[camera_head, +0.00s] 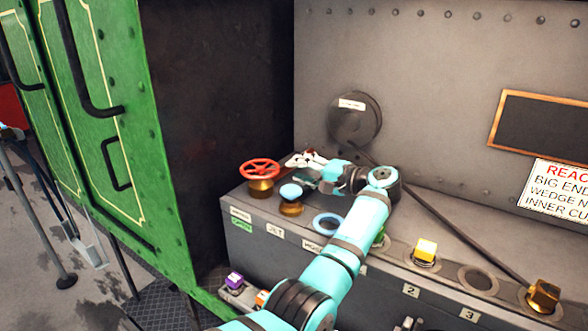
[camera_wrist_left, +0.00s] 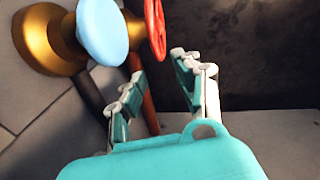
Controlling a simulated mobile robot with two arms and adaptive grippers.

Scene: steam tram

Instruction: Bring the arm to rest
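My left arm (camera_head: 332,268) reaches over the grey ledge from the bottom of the head view. My left gripper (camera_head: 302,168) is close behind and right of a blue-topped brass knob (camera_head: 291,196), near a red handwheel (camera_head: 260,168) on a brass base. In the left wrist view the gripper (camera_wrist_left: 157,82) has its two fingers apart, with nothing clearly held between them. The blue knob (camera_wrist_left: 102,30) and the red wheel (camera_wrist_left: 155,28) show just beyond the fingers; I cannot tell whether anything touches. My right gripper is not in view.
The labelled ledge (camera_head: 275,238) carries a blue ring (camera_head: 327,223), a yellow block (camera_head: 426,250) and a brass block (camera_head: 543,296). A long dark rod (camera_head: 440,213) slants above it. A grey riveted wall stands behind; a green panel (camera_head: 110,120) stands left.

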